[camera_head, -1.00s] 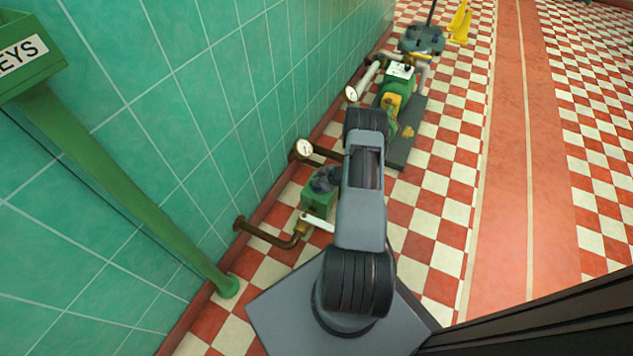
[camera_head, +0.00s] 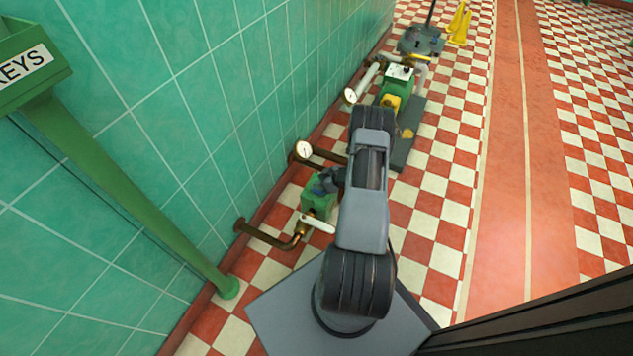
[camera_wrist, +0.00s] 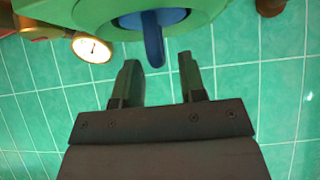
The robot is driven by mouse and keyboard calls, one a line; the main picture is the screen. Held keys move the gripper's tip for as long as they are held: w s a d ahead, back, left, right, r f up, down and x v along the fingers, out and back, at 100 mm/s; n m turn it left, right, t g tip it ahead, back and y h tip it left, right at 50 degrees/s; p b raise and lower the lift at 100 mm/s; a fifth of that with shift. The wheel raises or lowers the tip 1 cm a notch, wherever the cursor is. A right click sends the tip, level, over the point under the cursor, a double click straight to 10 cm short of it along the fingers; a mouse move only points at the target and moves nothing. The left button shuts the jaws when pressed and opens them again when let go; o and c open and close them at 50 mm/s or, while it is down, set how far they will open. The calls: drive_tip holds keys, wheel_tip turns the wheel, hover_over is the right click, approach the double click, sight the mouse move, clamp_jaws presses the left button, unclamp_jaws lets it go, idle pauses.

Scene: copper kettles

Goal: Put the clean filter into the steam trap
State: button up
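The steam trap is most likely the green box-shaped body (camera_head: 317,198) on the pipe by the wall. It fills the top of the wrist view as a curved green body (camera_wrist: 85,12). A blue round part with a narrow tab (camera_wrist: 153,40) sits in its opening, tab towards me. I cannot tell whether this is the clean filter or a cap. My gripper (camera_wrist: 159,60) is open and empty. The tab's end shows between the fingertips, with a gap on each side. In the head view my gripper (camera_head: 331,180) is beside the trap, partly hidden by my arm.
A white-faced gauge (camera_head: 303,150) and brown pipes (camera_head: 268,236) stand close to the tiled wall. A green pump (camera_head: 396,88) and a grey base with a pole (camera_head: 421,41) are farther back. A sloping green post (camera_head: 135,190) stands left.

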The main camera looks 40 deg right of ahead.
drive_tip(key=p+v, duration=0.3)
drive_tip(key=v, duration=0.6)
drive_tip(key=w+d+r+m+h, duration=0.1)
drive_tip(key=w+r+h, duration=0.5)
drive_tip(key=r, duration=0.7)
drive_tip(key=w+a+r+m+g+h, duration=0.2)
drive_tip(key=a+r, duration=0.2)
drive_tip(key=r, duration=0.7)
drive_tip(key=s+a+r+m+g+y, duration=0.1)
drive_tip(key=s+a+r+g, duration=0.1)
drive_tip(key=s+a+r, duration=0.4)
drive_tip(key=s+a+r+m+g+y, duration=0.1)
drive_tip(key=s+a+r, duration=0.4)
drive_tip(key=s+a, duration=0.8)
drive_tip(key=a+g+y, duration=0.1)
drive_tip(key=a, duration=0.4)
drive_tip(key=shift+r+m, duration=0.3)
drive_tip(key=shift+r, duration=0.1)
